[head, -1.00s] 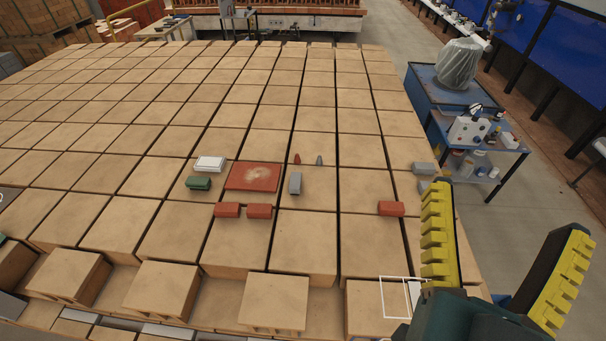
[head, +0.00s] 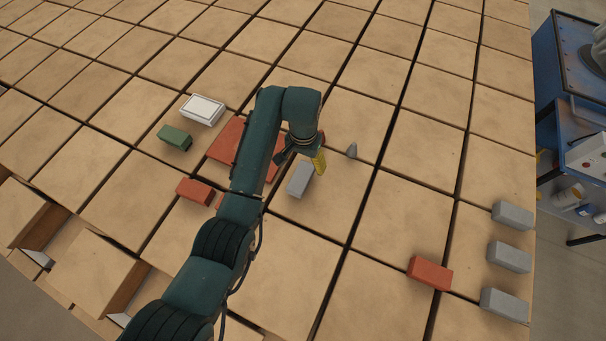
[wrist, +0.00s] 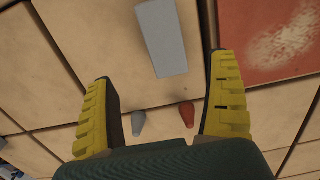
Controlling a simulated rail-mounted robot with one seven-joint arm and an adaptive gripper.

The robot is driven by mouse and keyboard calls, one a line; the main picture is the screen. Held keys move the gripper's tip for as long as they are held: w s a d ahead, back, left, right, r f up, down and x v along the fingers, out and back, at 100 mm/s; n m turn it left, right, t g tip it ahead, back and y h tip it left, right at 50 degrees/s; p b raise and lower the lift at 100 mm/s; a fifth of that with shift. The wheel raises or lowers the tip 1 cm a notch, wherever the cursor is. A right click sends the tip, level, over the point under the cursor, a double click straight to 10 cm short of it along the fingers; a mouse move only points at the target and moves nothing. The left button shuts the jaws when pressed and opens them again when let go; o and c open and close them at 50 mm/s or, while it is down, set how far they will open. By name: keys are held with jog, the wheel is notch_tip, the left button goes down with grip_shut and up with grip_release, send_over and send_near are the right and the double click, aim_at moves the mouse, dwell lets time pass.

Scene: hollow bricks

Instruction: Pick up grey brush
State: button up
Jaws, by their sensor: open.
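No thing in view shows clear bristles, so I cannot tell for sure which is the grey brush. A grey oblong block (head: 300,178) lies on the brick tops right of the red tray (head: 226,138). In the wrist view the grey block (wrist: 162,38) shows at the top, its near end between my fingertips in the picture. A small grey cone (head: 351,150) stands to its right; the grey cone (wrist: 138,123) and a red cone (wrist: 187,114) also show between my fingers. My gripper (head: 318,160) is open and empty above this area, with yellow ridged fingers (wrist: 163,67) spread.
A white box (head: 203,109) and a green block (head: 174,137) lie left of the tray. Red blocks (head: 195,191) (head: 430,273) and several grey blocks (head: 511,257) lie nearer and to the right. Dark gaps separate the bricks.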

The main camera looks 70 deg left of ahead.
aim_at(301, 176)
jog(key=f, duration=0.7)
jog(key=shift+s+d+f+b, duration=0.15)
jog(key=shift+s+d+b, duration=0.05)
jog(key=shift+s+b, duration=0.1)
jog(key=f, duration=0.3)
jog(key=f+b, duration=0.1)
jog(key=f, duration=0.1)
jog(key=shift+a+f, duration=0.3)
jog(key=shift+a, duration=0.1)
jog(key=c, duration=1.3)
jog(key=shift+r, duration=0.15)
jog(key=shift+c, duration=0.2)
notch_tip(301, 176, up, 10)
jog(key=shift+f+p, duration=0.1)
jog(key=shift+p, duration=0.65)
